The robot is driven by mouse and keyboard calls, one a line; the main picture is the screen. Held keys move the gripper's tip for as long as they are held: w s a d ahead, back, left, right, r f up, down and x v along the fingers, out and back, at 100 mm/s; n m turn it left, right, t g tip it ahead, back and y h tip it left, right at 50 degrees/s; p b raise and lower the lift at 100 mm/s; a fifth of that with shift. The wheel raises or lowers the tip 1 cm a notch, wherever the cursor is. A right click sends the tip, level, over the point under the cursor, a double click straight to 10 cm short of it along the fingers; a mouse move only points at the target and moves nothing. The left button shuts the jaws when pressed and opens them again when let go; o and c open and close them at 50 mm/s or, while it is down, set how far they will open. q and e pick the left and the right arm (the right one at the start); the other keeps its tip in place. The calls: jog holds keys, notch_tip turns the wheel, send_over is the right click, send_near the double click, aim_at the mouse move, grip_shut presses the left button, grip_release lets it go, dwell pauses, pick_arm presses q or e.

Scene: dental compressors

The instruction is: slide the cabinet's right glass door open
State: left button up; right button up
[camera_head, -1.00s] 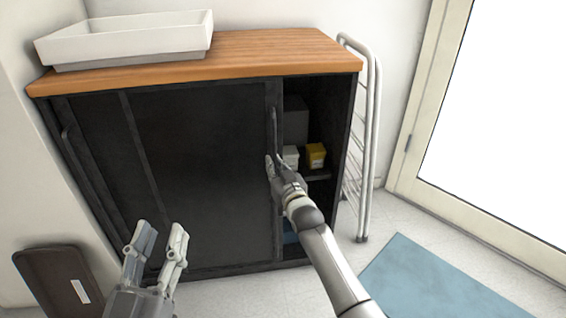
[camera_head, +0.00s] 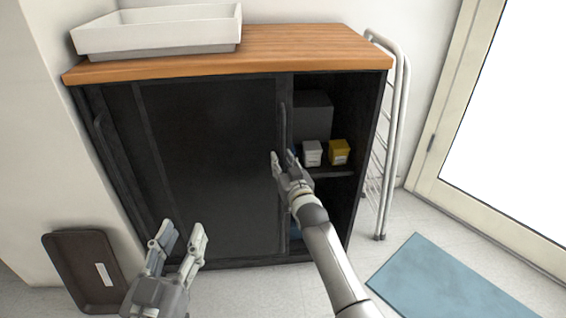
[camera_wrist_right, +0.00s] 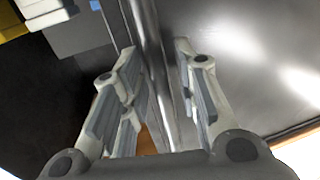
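The cabinet (camera_head: 230,65) is dark with a wooden top. Its right glass door (camera_head: 215,150) stands slid to the left, leaving a gap at the cabinet's right end. The door's upright bar handle (camera_head: 283,125) is near its right edge. My right gripper (camera_head: 284,157) is at the lower part of this handle. In the right wrist view, the handle (camera_wrist_right: 152,50) runs between the two fingers of my right gripper (camera_wrist_right: 155,65), with space on both sides. My left gripper (camera_head: 183,230) is open and empty, low in front of the cabinet.
A grey box (camera_head: 313,115), a white box (camera_head: 312,153) and a yellow box (camera_head: 339,151) show inside the gap. A white tray (camera_head: 160,35) sits on top. A metal rack (camera_head: 385,150) stands right of the cabinet. A blue mat (camera_head: 445,280) and a brown tray (camera_head: 85,265) are nearby.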

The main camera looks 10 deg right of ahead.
dwell(0.3)
jog(key=s+d, duration=0.2)
jog(key=s, duration=0.9)
jog(key=shift+s+d, duration=0.15)
jog(key=shift+s, duration=0.25)
